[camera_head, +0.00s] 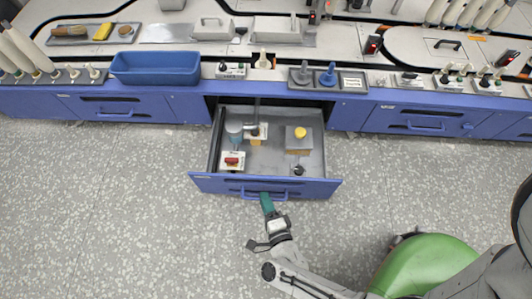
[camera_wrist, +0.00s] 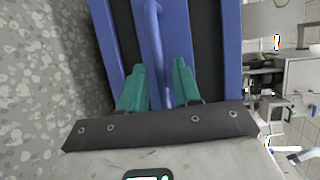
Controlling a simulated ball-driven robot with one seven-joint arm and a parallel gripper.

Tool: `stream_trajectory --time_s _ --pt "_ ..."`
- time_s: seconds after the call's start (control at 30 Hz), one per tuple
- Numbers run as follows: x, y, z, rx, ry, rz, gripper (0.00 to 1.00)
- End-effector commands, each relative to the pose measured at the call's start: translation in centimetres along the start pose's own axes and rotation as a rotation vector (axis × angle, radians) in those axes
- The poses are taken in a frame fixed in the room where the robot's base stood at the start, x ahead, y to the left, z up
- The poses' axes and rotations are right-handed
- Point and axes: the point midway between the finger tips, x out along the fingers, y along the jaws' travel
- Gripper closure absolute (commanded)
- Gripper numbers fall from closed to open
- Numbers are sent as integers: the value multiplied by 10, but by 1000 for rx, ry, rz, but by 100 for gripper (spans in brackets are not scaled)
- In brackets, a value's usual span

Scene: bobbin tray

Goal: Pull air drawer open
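The air drawer (camera_head: 315,188) is a blue-fronted drawer with a grey inside, and it stands far out from the blue cabinet in the head view. Its bar handle (camera_head: 285,194) is on the front face; the handle (camera_wrist: 156,45) also shows in the wrist view. My gripper (camera_head: 266,197) has green fingers and is at the handle, a little left of its middle. In the wrist view my gripper (camera_wrist: 160,65) has one finger on each side of the bar, with gaps beside it, so it looks open around the handle. The contact at the fingers' base is unclear.
The drawer holds a grey-blue cylinder (camera_head: 234,131), a red-topped switch box (camera_head: 233,161) and a yellow-button box (camera_head: 299,140). A blue bin (camera_head: 155,68) and bobbins stand on the worktop above. Closed drawers (camera_head: 417,119) flank it. The speckled floor (camera_head: 120,220) in front is clear.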

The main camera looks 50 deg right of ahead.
Motion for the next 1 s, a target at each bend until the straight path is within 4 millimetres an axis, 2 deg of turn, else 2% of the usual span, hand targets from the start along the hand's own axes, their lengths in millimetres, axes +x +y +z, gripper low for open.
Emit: stream_trajectory --time_s 0.37,0.47,0.8,1.0 --pt "-5 -1 0 0 -1 0 62" --pt "-19 -1 0 -1 -1 2 62" --pt "-82 -1 0 -1 -1 1 62" --pt "-103 0 0 0 0 0 62"
